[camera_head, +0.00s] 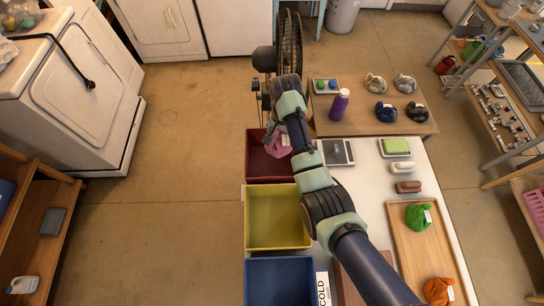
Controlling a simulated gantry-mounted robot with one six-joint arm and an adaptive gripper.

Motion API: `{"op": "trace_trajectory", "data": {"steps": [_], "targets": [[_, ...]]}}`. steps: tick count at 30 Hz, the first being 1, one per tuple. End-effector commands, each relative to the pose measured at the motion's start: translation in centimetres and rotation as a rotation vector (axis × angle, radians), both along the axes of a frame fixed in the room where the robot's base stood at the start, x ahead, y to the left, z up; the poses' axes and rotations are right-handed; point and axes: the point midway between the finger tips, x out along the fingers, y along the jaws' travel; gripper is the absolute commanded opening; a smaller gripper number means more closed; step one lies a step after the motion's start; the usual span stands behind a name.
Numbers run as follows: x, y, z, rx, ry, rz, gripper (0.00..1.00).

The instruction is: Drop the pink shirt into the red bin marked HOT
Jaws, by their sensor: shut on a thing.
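The pink shirt (280,148) is bunched up at the end of my arm, over the red bin (252,168). My gripper (271,136) is shut on the shirt, partly hidden by my wrist. The shirt appears over the inside of the bin, towards its right side; I cannot tell how high it hangs or whether it touches the bin. My arm covers part of the bin's right side. The HOT marking is not visible.
An open yellow bin (248,218) and a blue bin (280,262) stand in line below the red one. A COLD label (323,289) is beside the blue bin. A wooden tray (402,262) holds green (418,217) and orange (438,290) cloths. A purple bottle (339,105) stands nearby.

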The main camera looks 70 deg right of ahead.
Motion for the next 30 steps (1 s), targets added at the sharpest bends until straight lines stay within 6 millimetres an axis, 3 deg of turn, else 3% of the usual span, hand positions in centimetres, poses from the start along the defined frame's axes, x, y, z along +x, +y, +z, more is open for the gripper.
{"op": "trace_trajectory", "data": {"steps": [6,17,18,21,30], "targets": [[0.0,0.0,-2.8,-0.001,-0.001,0.0,0.19],[0.0,0.0,-3.2,-0.001,-0.001,0.0,0.19],[0.0,0.0,-3.2,-0.001,-0.001,0.0,0.84],[0.0,0.0,-3.2,-0.001,-0.001,0.0,1.0],[0.0,0.0,-3.2,-0.001,-0.001,0.0,1.0]]}}
